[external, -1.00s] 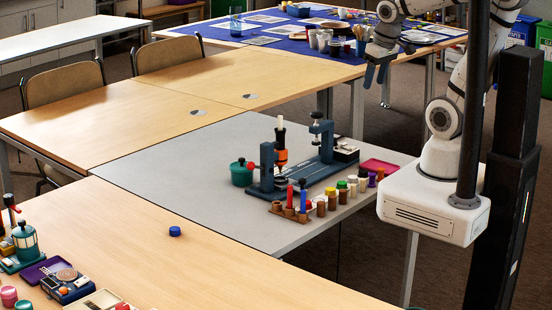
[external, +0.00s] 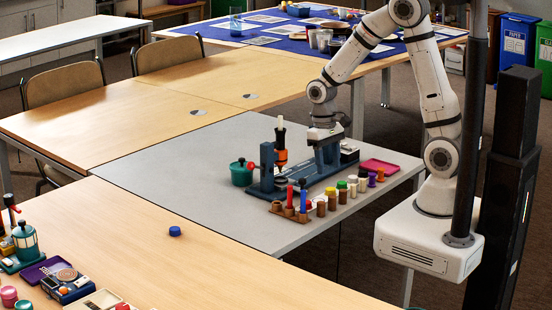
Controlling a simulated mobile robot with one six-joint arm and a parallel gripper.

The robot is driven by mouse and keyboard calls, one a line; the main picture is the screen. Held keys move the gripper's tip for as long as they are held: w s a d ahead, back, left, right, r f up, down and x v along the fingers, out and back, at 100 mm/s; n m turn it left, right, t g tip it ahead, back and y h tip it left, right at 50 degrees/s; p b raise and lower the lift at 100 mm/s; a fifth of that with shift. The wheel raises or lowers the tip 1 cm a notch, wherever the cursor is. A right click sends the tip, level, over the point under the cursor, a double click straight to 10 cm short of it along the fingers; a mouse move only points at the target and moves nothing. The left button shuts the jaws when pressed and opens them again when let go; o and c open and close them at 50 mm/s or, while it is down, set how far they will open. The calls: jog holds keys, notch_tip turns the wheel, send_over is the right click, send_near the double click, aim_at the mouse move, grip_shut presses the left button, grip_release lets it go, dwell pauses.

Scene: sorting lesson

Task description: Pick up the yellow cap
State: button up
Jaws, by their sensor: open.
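A row of small brown jars with coloured caps stands along the right front of the grey table (external: 190,180). My gripper (external: 325,150) points down over the blue-grey press stand, behind the jar row and apart from the caps. Its dark fingers blend with the stand, and I see nothing held in them.
The press (external: 281,150) with an orange body stands left of my gripper. A teal pot (external: 241,174) is left of it, and a magenta tray (external: 380,166) lies right. A blue cap (external: 175,231) lies on the wooden table. The grey table's left part is clear.

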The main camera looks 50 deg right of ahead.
aim_at(330, 189)
jog(key=f, duration=0.4)
jog(key=s+f, duration=0.1)
jog(key=f, duration=0.1)
jog(key=shift+a+f+b, duration=0.15)
jog(key=shift+f+b, duration=0.15)
jog(key=c, duration=1.1)
